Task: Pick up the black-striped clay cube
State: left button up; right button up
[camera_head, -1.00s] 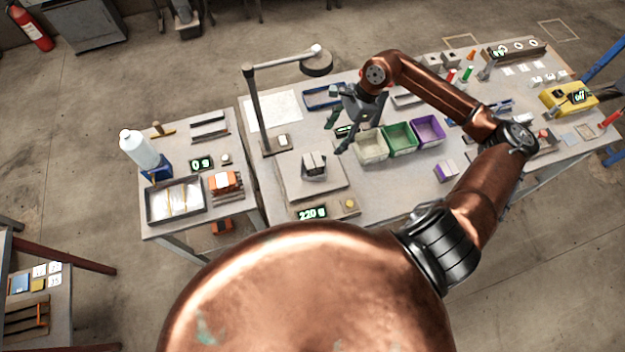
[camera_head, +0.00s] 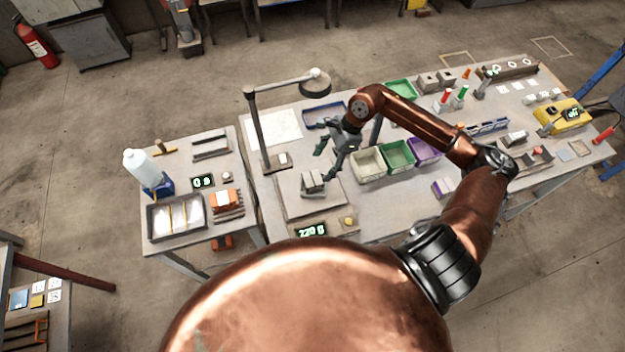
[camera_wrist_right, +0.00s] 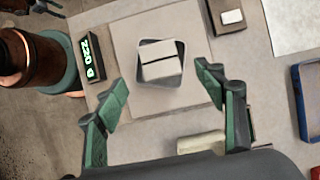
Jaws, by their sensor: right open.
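The black-striped clay cube (camera_head: 313,181) is pale grey with a dark band across it. It sits on the flat plate of a scale (camera_head: 300,205), whose display reads 220 g. My right gripper (camera_head: 327,163) is open and empty, close above the cube. In the right wrist view its green fingers (camera_wrist_right: 163,80) stand apart, one on each side of the cube's line, not touching it.
A lamp stand (camera_head: 258,130) rises left of the scale, with its arm reaching behind my gripper. Cream (camera_head: 368,164), green (camera_head: 397,156) and purple bins stand to the right. A purple-striped block (camera_head: 442,187) lies further right. A side table at left holds a bottle (camera_head: 143,168) and an orange block (camera_head: 227,202).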

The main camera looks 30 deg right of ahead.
aim_at(313, 178)
jog(key=x, duration=0.2)
jog(key=shift+a+f, duration=0.15)
jog(key=shift+f, duration=0.15)
jog(key=p+x, duration=0.2)
jog(key=x, duration=0.2)
jog(key=shift+f, duration=0.1)
jog(key=shift+w+a+f, duration=0.15)
jog(key=shift+f, duration=0.35)
jog(key=shift+r, duration=0.1)
jog(key=c, duration=1.5)
